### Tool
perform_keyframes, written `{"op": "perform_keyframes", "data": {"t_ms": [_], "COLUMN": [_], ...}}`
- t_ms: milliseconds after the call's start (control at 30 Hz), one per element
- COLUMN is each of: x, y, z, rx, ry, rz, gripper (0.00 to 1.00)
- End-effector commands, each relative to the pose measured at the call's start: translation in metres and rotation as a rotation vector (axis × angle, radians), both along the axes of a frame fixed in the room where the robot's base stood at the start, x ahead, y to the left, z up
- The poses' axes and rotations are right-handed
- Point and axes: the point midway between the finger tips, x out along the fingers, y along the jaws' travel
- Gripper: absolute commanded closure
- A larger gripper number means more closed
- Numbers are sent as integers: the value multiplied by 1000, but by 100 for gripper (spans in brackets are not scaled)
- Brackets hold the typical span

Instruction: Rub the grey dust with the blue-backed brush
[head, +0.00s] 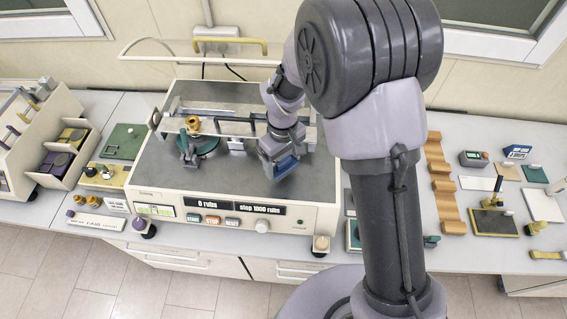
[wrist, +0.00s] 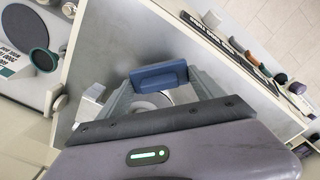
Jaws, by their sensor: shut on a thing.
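My gripper (head: 280,154) is over the right part of the test machine's grey metal bed (head: 238,185). It is shut on the blue-backed brush (head: 287,166). In the wrist view the brush (wrist: 159,77) shows as a blue block between the two fingers of my gripper (wrist: 162,88). The brush's underside is hidden, and I cannot tell whether it touches the bed. I cannot make out any grey dust in either view.
The machine's front panel (head: 222,217) reads 0 rubs and stop 1000 rubs. A green round pad with a brass knob (head: 193,126) is on the bed's left. A rail crosses behind my gripper. Wavy brown block (head: 440,185) and small items lie on the right bench.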

Motion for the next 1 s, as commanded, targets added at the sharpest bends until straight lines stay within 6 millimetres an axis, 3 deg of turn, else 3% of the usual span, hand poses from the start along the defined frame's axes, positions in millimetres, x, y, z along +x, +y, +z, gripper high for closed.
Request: {"op": "perform_keyframes", "data": {"t_ms": [500, 1000], "x": [1, 1], "y": [4, 4], "z": [48, 50], "rx": [1, 1], "ry": [-1, -1], "rz": [-8, -9], "gripper": [61, 61]}}
